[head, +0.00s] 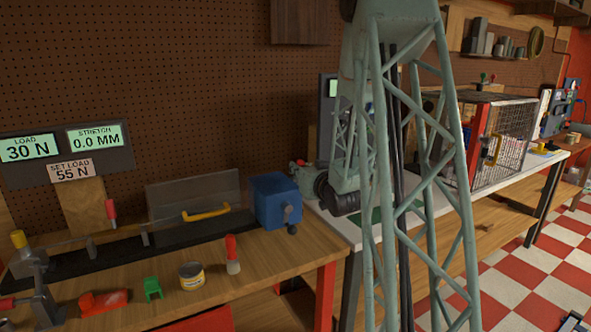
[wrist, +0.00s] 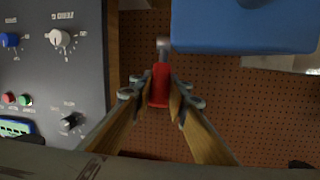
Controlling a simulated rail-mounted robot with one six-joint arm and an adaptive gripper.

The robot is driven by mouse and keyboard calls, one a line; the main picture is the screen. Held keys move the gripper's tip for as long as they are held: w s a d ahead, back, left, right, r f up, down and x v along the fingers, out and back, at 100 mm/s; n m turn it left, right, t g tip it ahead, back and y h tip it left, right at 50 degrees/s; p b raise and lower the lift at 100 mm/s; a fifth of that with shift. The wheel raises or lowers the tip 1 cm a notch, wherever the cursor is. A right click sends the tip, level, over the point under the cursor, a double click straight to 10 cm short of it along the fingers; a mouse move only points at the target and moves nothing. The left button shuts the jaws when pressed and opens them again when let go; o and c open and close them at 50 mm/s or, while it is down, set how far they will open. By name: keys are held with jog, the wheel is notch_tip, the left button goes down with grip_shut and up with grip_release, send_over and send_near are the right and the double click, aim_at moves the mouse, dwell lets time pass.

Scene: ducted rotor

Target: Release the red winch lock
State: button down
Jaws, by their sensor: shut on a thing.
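In the wrist view my gripper (wrist: 160,92) is shut on the red winch lock (wrist: 159,86), a red handle on a grey metal stem. The yellow fingers press on it from both sides. A blue box, the winch (wrist: 245,25), is close by at the upper right. In the head view the blue winch (head: 275,198) stands at the right end of the wooden bench, with a dark crank on its front. My arm is just right of it; the fingertips and the lock cannot be made out clearly there.
A grey control panel (wrist: 55,60) with knobs fills the left of the wrist view. Displays (head: 65,148) read load 30 N, stretch 0.0 mm, set load 55 N. A green clip (head: 152,289), a tin (head: 191,276) and a red-handled tool (head: 232,254) stand on the bench (head: 215,305).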

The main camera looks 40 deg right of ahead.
jog(key=shift+f, duration=0.1)
jog(key=c, duration=2.5)
grip_release()
jog(key=shift+s, duration=0.15)
jog(key=v, duration=1.2)
